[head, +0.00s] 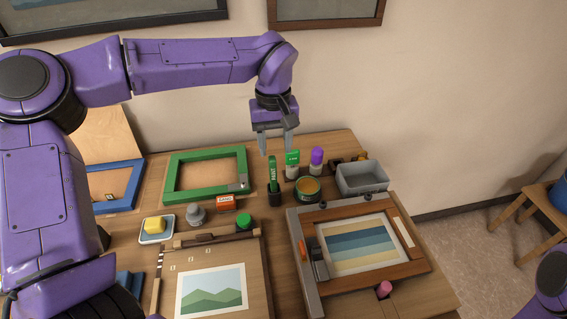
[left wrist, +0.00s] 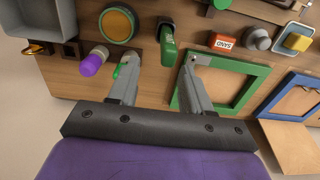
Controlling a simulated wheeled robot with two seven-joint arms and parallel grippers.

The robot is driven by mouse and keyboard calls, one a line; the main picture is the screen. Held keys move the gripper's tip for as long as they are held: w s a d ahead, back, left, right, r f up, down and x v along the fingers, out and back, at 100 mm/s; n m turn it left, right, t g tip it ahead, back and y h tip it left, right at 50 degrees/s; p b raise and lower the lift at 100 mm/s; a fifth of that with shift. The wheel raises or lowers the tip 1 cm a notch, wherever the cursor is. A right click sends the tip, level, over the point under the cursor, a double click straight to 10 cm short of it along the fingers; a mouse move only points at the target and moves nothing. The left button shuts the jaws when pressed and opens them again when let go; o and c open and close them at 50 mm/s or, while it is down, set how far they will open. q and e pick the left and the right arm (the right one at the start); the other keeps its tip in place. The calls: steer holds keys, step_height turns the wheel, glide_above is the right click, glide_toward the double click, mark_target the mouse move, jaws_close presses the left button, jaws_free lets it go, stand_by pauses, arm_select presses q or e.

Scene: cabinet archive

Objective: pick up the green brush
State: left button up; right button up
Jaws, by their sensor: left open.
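The green brush (head: 272,173) stands upright in a dark base on the table, with white lettering on its handle. In the left wrist view the brush (left wrist: 168,50) appears between the fingertips, farther off and not touched. My left gripper (head: 276,148) is open and empty, fingers pointing down, just above the top of the brush. It also shows open in the left wrist view (left wrist: 161,62). My right gripper is not in view; only a purple part of my right arm shows at the bottom right.
A green and white bottle (head: 292,163) and a purple-capped bottle (head: 316,161) stand close right of the brush. A round tin (head: 307,188) is in front of them. A green frame (head: 205,174) lies left, a grey bin (head: 362,178) right. The wall is behind.

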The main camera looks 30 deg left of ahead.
mark_target(273, 171)
arm_select(q)
steer(key=f, duration=0.2)
steer(key=f+p, duration=0.1)
steer(key=f, duration=0.5)
steer(key=shift+s+a+f+p, duration=0.1)
steer(key=shift+s+p, duration=0.2)
steer(key=shift+p, duration=0.1)
steer(key=shift+s+r, duration=0.25)
steer(key=shift+s, duration=0.15)
steer(key=shift+c, duration=0.3)
steer(key=shift+s+r, duration=0.1)
steer(key=shift+s, duration=0.15)
steer(key=c, duration=0.5)
jaws_close()
steer(key=shift+w, duration=0.2)
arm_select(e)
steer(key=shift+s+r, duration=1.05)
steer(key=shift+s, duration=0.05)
